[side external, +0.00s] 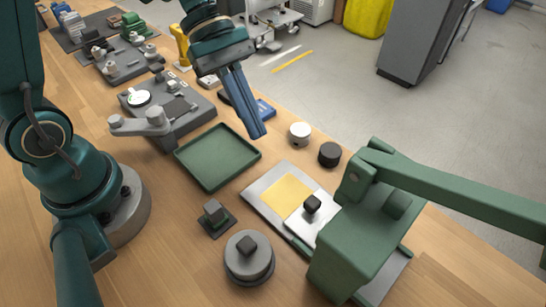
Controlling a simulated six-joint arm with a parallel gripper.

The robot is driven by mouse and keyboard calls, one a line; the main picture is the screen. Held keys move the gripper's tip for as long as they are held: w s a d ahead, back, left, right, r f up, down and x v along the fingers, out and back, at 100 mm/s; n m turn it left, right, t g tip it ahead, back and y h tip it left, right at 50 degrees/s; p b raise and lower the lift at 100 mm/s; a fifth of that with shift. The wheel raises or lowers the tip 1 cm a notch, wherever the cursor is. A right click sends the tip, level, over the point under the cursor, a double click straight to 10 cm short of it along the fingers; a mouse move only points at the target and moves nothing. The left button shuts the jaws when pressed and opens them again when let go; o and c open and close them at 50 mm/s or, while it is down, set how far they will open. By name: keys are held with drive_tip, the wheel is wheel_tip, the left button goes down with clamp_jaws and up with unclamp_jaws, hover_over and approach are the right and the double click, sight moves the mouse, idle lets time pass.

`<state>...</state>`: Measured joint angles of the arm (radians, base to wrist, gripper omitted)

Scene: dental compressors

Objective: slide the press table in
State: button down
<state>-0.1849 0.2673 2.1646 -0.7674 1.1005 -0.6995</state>
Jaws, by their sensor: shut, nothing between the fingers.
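The green press (365,240) stands at the right front of the wooden bench, with a long green arm reaching to the right edge. Its press table (267,178), a flat silvery plate, sticks out of the press toward the upper left. A yellow square (287,195) lies on the plate. A dark knob (312,204) on a pale piece sits beside the square, close to the press body. The press body hides the inner end of the table. My gripper (257,133) has blue fingers, is shut and empty, and points down above the bench beyond the green tray, apart from the table.
A green tray (218,181) lies left of the press table. A white cylinder (300,134) and a black one (329,154) stand behind it. A round grey weight (249,283) and a small block on a dark base (216,224) stand in front.

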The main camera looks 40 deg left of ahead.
sight(315, 202)
drive_tip(key=d+f, duration=0.1)
drive_tip(key=f, duration=0.1)
drive_tip(key=d+f+n, duration=0.1)
drive_tip(key=f, duration=0.2)
drive_tip(key=d+f+n+h, duration=0.1)
drive_tip(key=d+f, duration=0.1)
drive_tip(key=f, duration=0.1)
drive_tip(key=shift+w+d+f+t, duration=0.1)
drive_tip(key=shift+w+f+t, duration=0.05)
drive_tip(key=shift+w+t, duration=0.2)
drive_tip(key=shift+d, duration=1.95)
drive_tip(key=shift+d, duration=2.25)
